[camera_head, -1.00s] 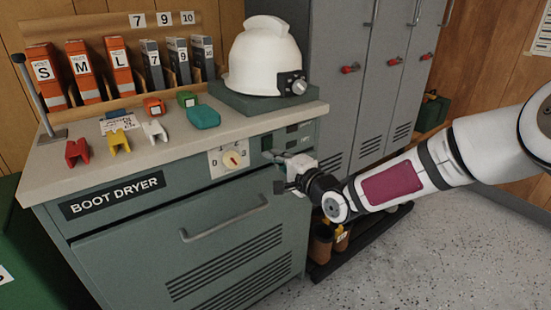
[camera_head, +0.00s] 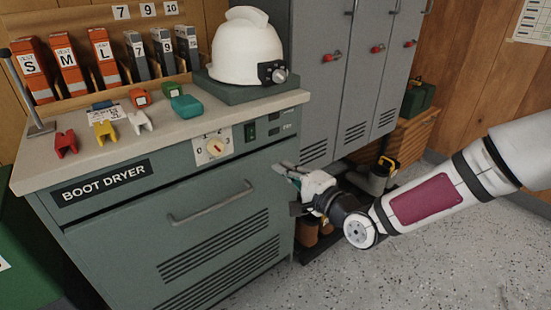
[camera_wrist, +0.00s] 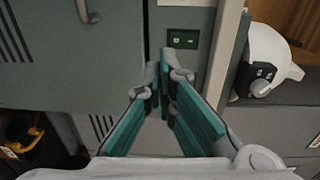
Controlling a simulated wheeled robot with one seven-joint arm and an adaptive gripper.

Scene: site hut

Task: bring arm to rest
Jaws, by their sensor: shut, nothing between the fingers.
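My gripper (camera_head: 282,170) is at the end of my arm, which reaches in from the right in the head view. Its fingers are shut with nothing between them, at the right front edge of the green boot dryer (camera_head: 110,262), below and to the right of its dial (camera_head: 214,148). In the wrist view the fingertips (camera_wrist: 164,72) meet near the lit green switch (camera_wrist: 183,39) on the dryer front. I cannot tell whether they touch the front.
Grey lockers (camera_head: 345,80) stand behind. Brown boots (camera_head: 307,232) are on a low rack. Speckled floor (camera_head: 450,265) is clear at right.

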